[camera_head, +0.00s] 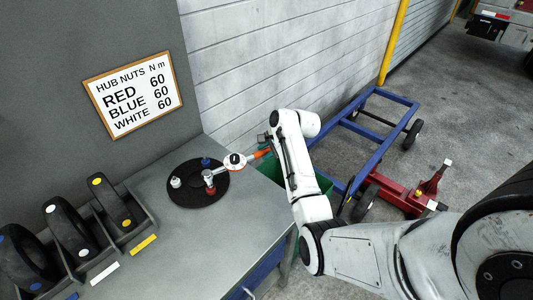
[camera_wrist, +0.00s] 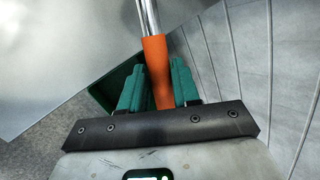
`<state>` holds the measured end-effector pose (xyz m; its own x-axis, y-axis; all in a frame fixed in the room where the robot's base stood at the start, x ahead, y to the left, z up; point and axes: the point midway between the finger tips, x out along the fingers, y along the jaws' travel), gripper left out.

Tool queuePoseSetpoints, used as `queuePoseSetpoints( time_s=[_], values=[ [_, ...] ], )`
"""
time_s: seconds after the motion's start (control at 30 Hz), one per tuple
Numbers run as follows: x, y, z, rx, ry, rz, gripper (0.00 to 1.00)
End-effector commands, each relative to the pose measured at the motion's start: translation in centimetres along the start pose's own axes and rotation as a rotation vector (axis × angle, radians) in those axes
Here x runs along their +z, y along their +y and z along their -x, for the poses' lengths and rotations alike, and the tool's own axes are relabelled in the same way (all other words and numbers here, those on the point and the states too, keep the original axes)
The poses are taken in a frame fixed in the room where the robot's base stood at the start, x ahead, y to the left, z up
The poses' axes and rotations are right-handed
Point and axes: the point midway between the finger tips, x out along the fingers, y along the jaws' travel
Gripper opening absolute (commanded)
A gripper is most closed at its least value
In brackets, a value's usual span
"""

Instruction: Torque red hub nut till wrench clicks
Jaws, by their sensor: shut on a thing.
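A torque wrench with a chrome shaft and orange handle (camera_wrist: 155,62) runs up from between the green fingers of my gripper (camera_wrist: 158,92) in the wrist view. In the head view my gripper (camera_head: 268,145) holds the orange handle, right of a round black hub disc (camera_head: 190,197) on the grey bench. The wrench has a white round dial (camera_head: 235,160), and its head (camera_head: 208,176) is above the red nut (camera_head: 211,191). Whether the socket is fully seated is too small to tell. A white nut (camera_head: 175,182) and a blue nut (camera_head: 206,162) also stand on the disc.
A sign (camera_head: 130,93) lists 60 N m for red, blue and white. Black wheels (camera_head: 70,230) stand in a rack at left.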

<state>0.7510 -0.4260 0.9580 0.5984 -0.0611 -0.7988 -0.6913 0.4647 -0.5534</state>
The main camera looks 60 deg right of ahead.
Motion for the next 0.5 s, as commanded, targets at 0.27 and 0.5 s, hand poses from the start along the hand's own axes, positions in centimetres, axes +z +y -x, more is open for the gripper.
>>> queuePoseSetpoints(
  time_s=[0.27,0.5],
  values=[
    [0.3,-1.0,1.1,-0.007,0.001,0.003,0.00],
    [0.6,-1.6,1.9,-0.008,0.001,0.004,0.00]
  ],
)
